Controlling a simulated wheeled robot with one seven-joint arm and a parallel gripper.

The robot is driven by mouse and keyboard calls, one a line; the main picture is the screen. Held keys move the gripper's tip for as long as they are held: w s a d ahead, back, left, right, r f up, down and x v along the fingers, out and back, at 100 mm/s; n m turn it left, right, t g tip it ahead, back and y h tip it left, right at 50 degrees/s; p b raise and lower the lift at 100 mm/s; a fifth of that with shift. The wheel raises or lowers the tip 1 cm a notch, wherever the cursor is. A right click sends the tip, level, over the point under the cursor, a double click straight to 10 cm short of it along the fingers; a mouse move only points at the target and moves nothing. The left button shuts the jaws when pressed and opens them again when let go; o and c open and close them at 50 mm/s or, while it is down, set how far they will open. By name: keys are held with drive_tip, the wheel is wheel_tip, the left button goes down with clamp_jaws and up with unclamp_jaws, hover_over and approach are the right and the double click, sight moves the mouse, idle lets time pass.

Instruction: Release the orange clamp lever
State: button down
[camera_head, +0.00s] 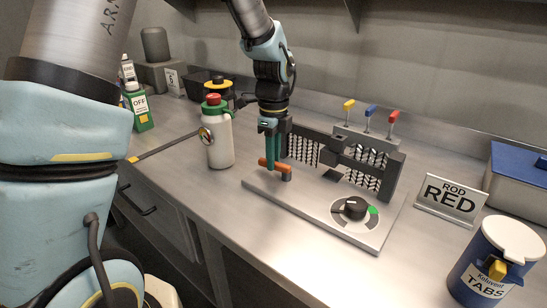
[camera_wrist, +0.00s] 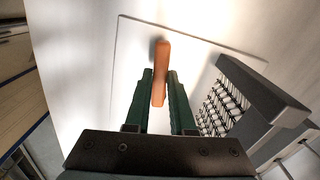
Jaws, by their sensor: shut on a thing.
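The orange clamp lever (camera_head: 274,167) is near the left end of the metal base plate (camera_head: 318,213), in front of the dark frame with rows of chain-like mesh. My gripper (camera_head: 272,160) comes down from above onto the lever. In the wrist view, the two green fingers of my gripper (camera_wrist: 161,92) are on either side of the orange lever (camera_wrist: 160,70), shut on it. A black dial (camera_head: 354,207) with a green mark sits at the front right of the plate.
A white bottle (camera_head: 219,140) with a red cap stands left of the plate. Red, blue and yellow-handled rods (camera_head: 370,112) stand behind the frame. A "ROD RED" sign (camera_head: 449,199) and a blue tabs tub (camera_head: 490,270) are at the right. The counter's front left is clear.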

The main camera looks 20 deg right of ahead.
drive_tip(key=shift+n, duration=0.3)
drive_tip(key=n, duration=0.1)
drive_tip(key=s+a+n, duration=0.1)
drive_tip(key=n, duration=0.3)
drive_tip(key=s+n, duration=0.1)
drive_tip(key=n, duration=0.2)
drive_tip(key=shift+s+a, duration=0.15)
drive_tip(key=shift+s, duration=0.05)
drive_tip(key=n, duration=0.1)
drive_tip(key=s+n, duration=0.1)
drive_tip(key=n, duration=0.1)
drive_tip(key=shift+s+n, duration=0.1)
drive_tip(key=shift+n, duration=0.2)
drive_tip(key=shift+s+d+n+p, duration=0.15)
drive_tip(key=shift+s+n, duration=0.1)
drive_tip(key=shift+n, duration=0.65)
drive_tip(key=shift+s+d+n+p, duration=0.15)
drive_tip(key=shift+s+n, duration=0.1)
drive_tip(key=shift+n, duration=0.65)
drive_tip(key=c, duration=0.8)
unclamp_jaws()
drive_tip(key=shift+a, duration=0.1)
drive_tip(key=shift+o, duration=0.2)
